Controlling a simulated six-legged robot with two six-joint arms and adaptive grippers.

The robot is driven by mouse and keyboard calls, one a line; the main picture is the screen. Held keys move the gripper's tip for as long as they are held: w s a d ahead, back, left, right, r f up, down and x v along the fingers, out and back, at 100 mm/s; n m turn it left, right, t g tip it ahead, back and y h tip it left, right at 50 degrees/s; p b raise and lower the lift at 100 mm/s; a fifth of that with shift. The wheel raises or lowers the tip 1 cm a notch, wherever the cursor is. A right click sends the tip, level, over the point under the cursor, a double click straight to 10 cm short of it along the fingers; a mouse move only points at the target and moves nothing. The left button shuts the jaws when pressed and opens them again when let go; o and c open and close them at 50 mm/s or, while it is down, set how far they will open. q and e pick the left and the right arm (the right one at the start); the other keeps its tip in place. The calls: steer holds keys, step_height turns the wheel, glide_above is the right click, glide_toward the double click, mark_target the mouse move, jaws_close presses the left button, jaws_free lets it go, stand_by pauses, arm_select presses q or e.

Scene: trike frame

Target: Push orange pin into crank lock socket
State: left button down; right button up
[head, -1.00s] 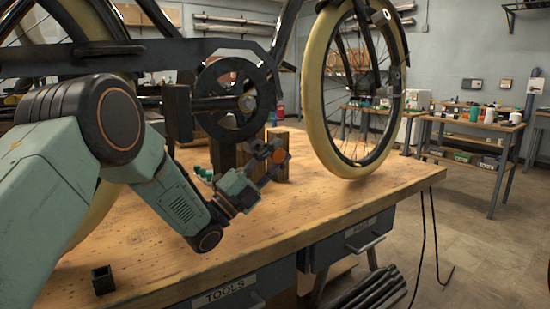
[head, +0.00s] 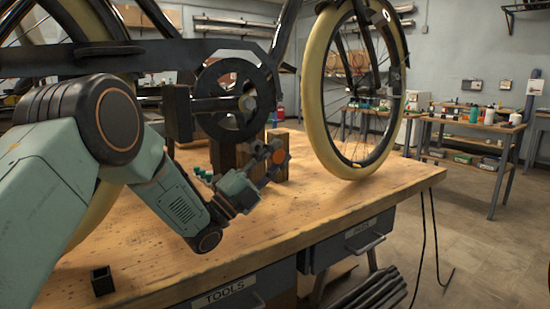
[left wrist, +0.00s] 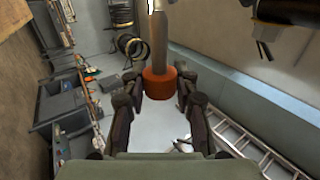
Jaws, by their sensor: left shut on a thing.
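The orange pin's round head (head: 281,156) shows at the fingertips of my left gripper (head: 270,160), low in front of the bike's crank. In the left wrist view the orange head (left wrist: 160,84) sits between the two fingers of my left gripper (left wrist: 159,92), which is shut on it. A grey shaft runs up from the head, past the top of that view. The crank's dark chainring (head: 232,126) has a bronze-coloured hub, above and left of the pin in the head view. I cannot make out the lock socket clearly. My right gripper is not in view.
Wooden blocks (head: 278,138) stand on the workbench (head: 330,200) behind the gripper. Small green items (head: 203,175) lie left of it. A small black open box (head: 102,281) sits near the front edge. The bike wheel (head: 313,90) stands to the right. The bench's right front is clear.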

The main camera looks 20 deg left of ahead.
arm_select(q)
steer(key=shift+w+a+b, duration=0.45)
steer(key=shift+w+a, duration=0.25)
steer(key=shift+a, duration=0.2)
steer(key=shift+w+a+b, duration=0.4)
steer(key=shift+w+a, duration=0.3)
steer(key=shift+a, duration=0.2)
stand_by(0.8)
steer(key=c, duration=0.9)
jaws_free()
steer(key=shift+c, duration=0.2)
steer(key=shift+f, duration=0.1)
steer(key=v, duration=0.7)
steer(key=shift+s, duration=0.15)
steer(key=shift+a, duration=0.1)
steer(key=shift+f, duration=0.1)
